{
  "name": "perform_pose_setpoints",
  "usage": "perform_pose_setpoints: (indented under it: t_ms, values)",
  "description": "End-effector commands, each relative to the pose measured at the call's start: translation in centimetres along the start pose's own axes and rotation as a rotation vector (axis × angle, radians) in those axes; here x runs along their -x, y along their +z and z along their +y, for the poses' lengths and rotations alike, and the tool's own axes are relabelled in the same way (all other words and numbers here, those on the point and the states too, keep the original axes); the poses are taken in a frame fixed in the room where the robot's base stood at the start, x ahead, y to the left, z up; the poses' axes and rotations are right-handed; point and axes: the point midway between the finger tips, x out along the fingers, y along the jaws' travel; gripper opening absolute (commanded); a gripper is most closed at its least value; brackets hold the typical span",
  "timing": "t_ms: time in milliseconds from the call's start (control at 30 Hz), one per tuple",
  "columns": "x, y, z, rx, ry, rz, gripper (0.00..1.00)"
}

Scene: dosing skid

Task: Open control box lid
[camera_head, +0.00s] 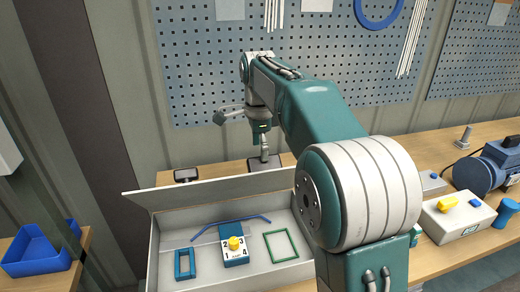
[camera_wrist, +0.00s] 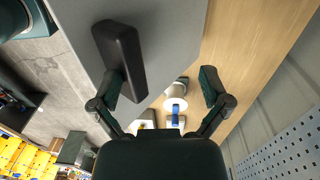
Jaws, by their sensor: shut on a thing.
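The control box (camera_head: 153,255) is light grey and stands on the bench in the head view. Its grey lid (camera_head: 215,193) stands raised along the back edge, so the inside shows. The lid also fills the upper left of the wrist view (camera_wrist: 172,25), with a black bar handle (camera_wrist: 118,50) on it. The finger contact is hard to make out in the head view.
A blue bin (camera_head: 35,255) stands at left. A grey box with a yellow part (camera_head: 456,218) and a motor (camera_head: 490,170) are at right. A pegboard (camera_head: 200,60) is behind.

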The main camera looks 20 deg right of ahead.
Motion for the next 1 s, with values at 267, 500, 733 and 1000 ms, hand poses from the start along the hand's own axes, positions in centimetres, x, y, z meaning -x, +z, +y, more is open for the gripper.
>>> perform_pose_setpoints:
  t_ms: [267, 500, 733, 1000]
  values:
    - [-0.65, 0.01, -0.24, 0.0, 0.006, 0.0, 0.36]
    - [-0.65, 0.01, -0.24, 0.0, 0.006, 0.0, 0.36]
    - [-0.66, 0.01, -0.27, 0.0, 0.005, 0.0, 0.79]
    - [-0.46, -0.1, -0.11, 0.001, 0.006, 0.0, 0.66]
